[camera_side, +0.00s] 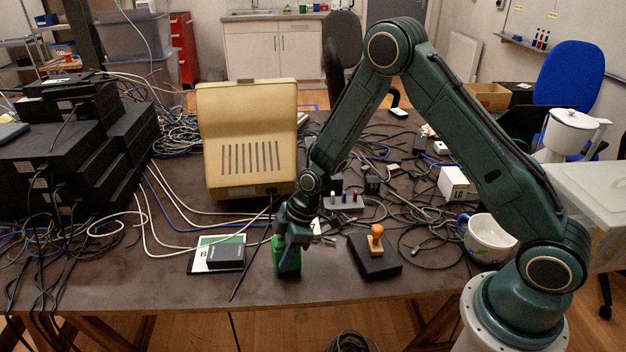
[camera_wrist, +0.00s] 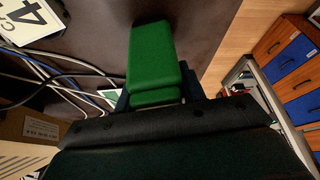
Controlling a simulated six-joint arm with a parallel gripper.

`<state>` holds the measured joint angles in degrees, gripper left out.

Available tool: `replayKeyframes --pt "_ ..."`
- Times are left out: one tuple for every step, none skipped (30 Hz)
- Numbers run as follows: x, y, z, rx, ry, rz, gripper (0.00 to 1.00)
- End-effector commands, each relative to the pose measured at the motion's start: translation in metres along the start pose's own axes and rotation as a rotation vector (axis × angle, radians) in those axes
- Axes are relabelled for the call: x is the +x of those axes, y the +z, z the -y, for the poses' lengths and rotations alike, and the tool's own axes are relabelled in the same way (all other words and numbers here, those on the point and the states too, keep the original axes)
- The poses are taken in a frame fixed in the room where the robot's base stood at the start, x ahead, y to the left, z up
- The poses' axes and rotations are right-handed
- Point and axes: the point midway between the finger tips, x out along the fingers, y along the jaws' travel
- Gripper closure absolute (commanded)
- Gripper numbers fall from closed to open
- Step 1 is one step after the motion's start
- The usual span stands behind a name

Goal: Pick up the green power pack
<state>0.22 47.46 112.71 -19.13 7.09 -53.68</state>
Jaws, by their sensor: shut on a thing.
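The green power pack (camera_side: 287,262) is a small upright green block at the front middle of the table in the side view. My gripper (camera_side: 289,240) is over it, pointing down, with the jaws shut on its upper part. In the wrist view the green power pack (camera_wrist: 154,60) sticks out from between the dark jaws of my gripper (camera_wrist: 158,98). The jaws hide part of its sides. I cannot tell whether its lower end touches the table.
A dark block with a wooden-knobbed stamp (camera_side: 376,240) stands to the right. A beige monitor (camera_side: 247,140) and loose cables are behind. The table's front edge (camera_side: 330,294) is close.

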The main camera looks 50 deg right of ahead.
Motion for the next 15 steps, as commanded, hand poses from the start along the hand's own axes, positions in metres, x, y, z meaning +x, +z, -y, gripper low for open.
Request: replayKeyframes --pt "-0.002 -0.002 0.0 -0.001 0.001 -0.002 0.95" --pt "-0.004 -0.002 0.0 -0.001 0.001 -0.002 0.95" --pt "-0.005 -0.003 0.0 -0.001 0.001 -0.002 0.95" --pt "-0.007 -0.004 0.0 -0.001 0.001 -0.002 0.95" --pt "-0.009 -0.005 -0.001 -0.001 0.002 -0.002 0.95" --pt "-0.013 -0.006 -0.001 -0.002 0.003 -0.003 0.95" --pt "-0.015 -0.007 -0.001 -0.002 0.003 -0.003 0.95" --pt "-0.018 -0.008 -0.001 -0.002 0.003 -0.003 0.95" --pt "-0.023 -0.01 -0.001 -0.002 0.003 -0.003 0.95" --pt "-0.026 -0.012 -0.001 -0.003 0.003 -0.003 0.95" --pt "-0.03 -0.013 -0.001 -0.002 0.004 -0.004 0.95" --pt "-0.035 -0.016 -0.001 -0.002 0.004 -0.004 0.95" --pt "-0.04 -0.018 -0.001 -0.002 0.004 -0.004 0.95" --pt "-0.044 -0.019 -0.001 -0.002 0.004 -0.004 0.95" --pt "-0.051 -0.022 -0.001 -0.002 0.004 -0.005 0.95"
